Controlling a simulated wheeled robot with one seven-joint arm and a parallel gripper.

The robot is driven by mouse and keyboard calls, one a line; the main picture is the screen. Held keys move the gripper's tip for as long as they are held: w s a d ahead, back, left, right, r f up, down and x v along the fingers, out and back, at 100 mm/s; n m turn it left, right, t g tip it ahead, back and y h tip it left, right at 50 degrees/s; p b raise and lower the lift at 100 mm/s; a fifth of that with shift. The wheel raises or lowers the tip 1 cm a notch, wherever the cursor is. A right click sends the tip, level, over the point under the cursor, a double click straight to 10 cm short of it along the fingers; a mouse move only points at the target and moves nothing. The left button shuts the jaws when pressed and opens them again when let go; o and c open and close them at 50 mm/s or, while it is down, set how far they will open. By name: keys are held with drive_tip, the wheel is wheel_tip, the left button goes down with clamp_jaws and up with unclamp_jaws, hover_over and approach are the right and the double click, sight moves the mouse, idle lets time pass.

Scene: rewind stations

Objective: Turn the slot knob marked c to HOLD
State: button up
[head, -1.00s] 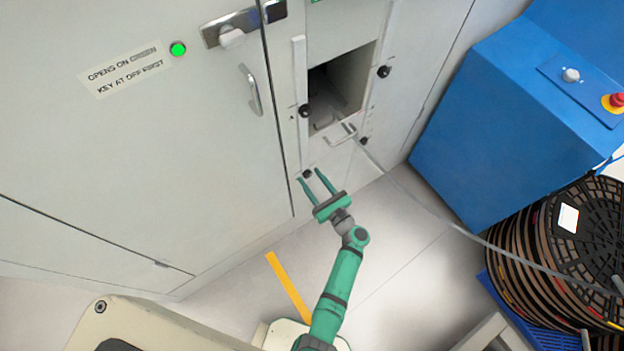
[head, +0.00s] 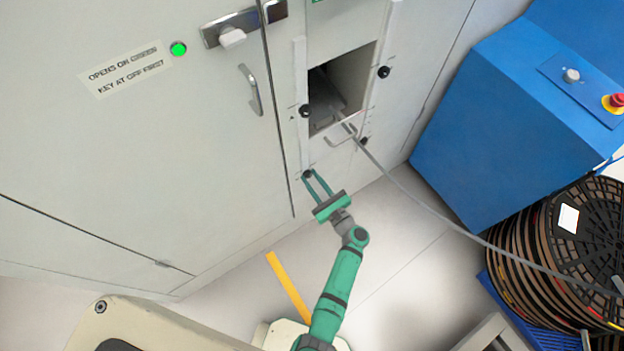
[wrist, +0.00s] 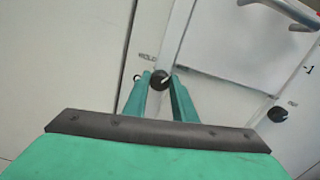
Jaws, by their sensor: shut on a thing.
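A black slot knob (head: 308,174) sits low on the grey cabinet front, below the open hatch. My green gripper (head: 310,175) is shut on it, one finger on each side. In the wrist view the knob (wrist: 160,80) shows between my fingertips (wrist: 161,84), with a pale pointer line aimed up and to the right. A small label that seems to read HOLD (wrist: 147,57) is printed up and left of it. I cannot read a letter c on this knob.
Other black knobs flank the hatch, at left (head: 305,111), upper right (head: 384,72) and lower right (head: 364,141). A wire handle (head: 340,136) juts out below the opening. A grey cable (head: 430,208) runs to the reels (head: 560,235) at right.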

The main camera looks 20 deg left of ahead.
drive_tip(key=n, duration=0.4)
drive_tip(key=shift+s, duration=0.1)
drive_tip(key=n, duration=0.4)
drive_tip(key=shift+f, duration=0.1)
drive_tip(key=n, duration=0.4)
drive_tip(key=shift+s+a, duration=0.1)
drive_tip(key=shift+f+n, duration=0.15)
drive_tip(key=shift+n, duration=1.85)
drive_tip(key=o, duration=1)
drive_tip(key=shift+o, duration=0.2)
